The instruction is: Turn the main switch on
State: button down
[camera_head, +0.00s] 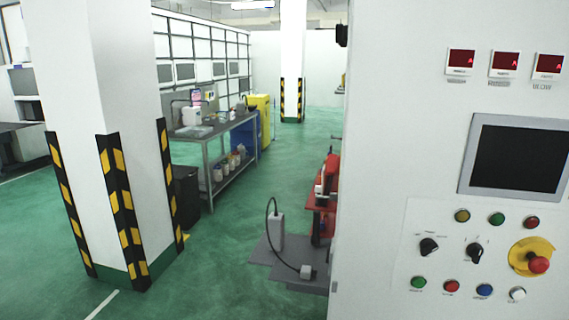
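A white control cabinet (400,130) fills the right side of the view. Its panel carries two black rotary switches, a left one (428,247) and a right one (475,252). The labels by them are too small to read, so I cannot tell which is the main switch or whether it is on. A red emergency stop button (538,264) on a yellow plate sits to their right. My gripper is not in view.
The cabinet also has a dark screen (520,157), several coloured buttons and three red displays. Left of it stand a red machine (328,185) and a grey platform (272,258) with a cable. A striped pillar (90,100) is at left. Green floor between is clear.

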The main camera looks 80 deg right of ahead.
aim_at(333, 161)
jog(key=z, duration=3.05)
jog(key=k, duration=1.05)
jog(key=u, duration=0.9)
jog(key=i, duration=1.45)
jog(key=z, duration=0.9)
